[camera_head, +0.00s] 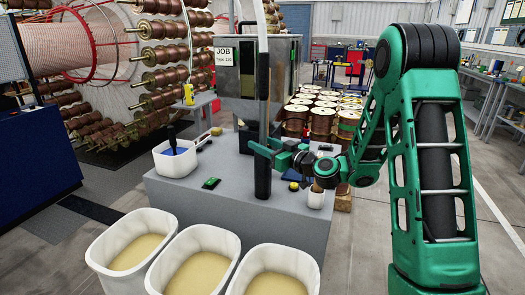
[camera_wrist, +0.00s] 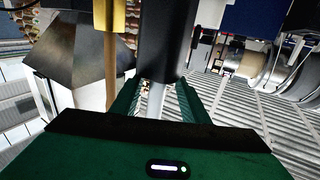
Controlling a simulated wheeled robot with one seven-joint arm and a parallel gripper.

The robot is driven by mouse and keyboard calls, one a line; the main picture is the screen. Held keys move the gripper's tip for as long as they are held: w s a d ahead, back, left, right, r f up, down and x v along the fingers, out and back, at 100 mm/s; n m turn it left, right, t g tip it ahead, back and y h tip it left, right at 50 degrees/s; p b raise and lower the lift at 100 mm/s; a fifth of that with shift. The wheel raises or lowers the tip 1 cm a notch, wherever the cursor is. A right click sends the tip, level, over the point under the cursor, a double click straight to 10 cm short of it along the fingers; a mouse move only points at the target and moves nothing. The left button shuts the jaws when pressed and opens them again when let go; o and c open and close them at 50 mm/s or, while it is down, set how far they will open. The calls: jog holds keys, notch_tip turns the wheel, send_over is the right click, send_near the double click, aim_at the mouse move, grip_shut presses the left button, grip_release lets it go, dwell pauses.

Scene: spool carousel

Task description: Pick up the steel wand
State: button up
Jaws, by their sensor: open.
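I cannot tell whether either finger touches the rod.
The grey bench (camera_head: 240,205) carries a white bin (camera_head: 174,163), a small green device (camera_head: 211,183) and a white cup (camera_head: 316,198). White tubs (camera_head: 195,262) stand in front. Copper spools (camera_head: 322,120) stand behind; the spool carousel (camera_head: 85,45) is at left.

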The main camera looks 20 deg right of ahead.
jog(key=x, duration=0.4)
jog(key=shift+w+d+r, duration=0.1)
jog(key=shift+w+r, duration=0.05)
grip_shut()
